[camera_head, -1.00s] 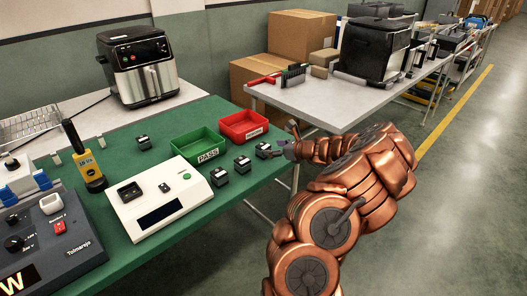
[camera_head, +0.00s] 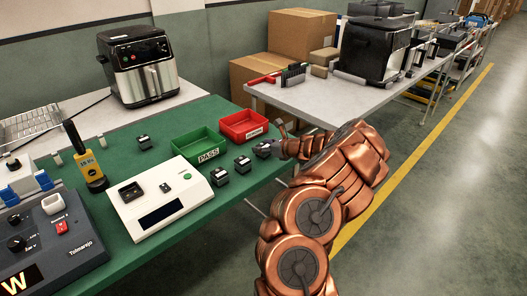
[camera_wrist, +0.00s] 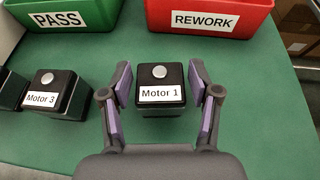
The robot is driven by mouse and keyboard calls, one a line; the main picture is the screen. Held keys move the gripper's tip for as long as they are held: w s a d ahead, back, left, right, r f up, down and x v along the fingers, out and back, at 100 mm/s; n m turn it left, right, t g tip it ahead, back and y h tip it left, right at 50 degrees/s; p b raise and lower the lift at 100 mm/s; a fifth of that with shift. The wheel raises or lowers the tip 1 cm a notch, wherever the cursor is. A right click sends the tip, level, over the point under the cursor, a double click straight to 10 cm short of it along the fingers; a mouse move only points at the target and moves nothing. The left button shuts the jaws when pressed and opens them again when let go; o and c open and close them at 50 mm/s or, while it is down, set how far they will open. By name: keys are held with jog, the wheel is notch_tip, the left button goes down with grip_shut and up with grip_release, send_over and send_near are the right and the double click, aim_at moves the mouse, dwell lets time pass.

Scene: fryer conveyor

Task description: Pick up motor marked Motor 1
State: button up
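The motor marked Motor 1 (camera_wrist: 160,85) is a small black block with a silver round shaft on top and a white label, upright on the green mat. In the wrist view my gripper (camera_wrist: 160,88) is open, with its two purple-padded fingers on either side of Motor 1. A narrow gap shows at each side, so it is not gripped. In the head view my gripper (camera_head: 268,149) is at the right edge of the mat and mostly hides Motor 1.
Motor 3 (camera_wrist: 54,94) stands left of Motor 1, with another dark motor (camera_wrist: 10,88) beyond it. The green PASS bin (camera_wrist: 62,18) and red REWORK bin (camera_wrist: 206,17) stand just behind. A white test device (camera_head: 160,205) stands further left. The mat in front of Motor 1 is clear.

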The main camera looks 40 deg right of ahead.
grip_shut()
dwell(0.4)
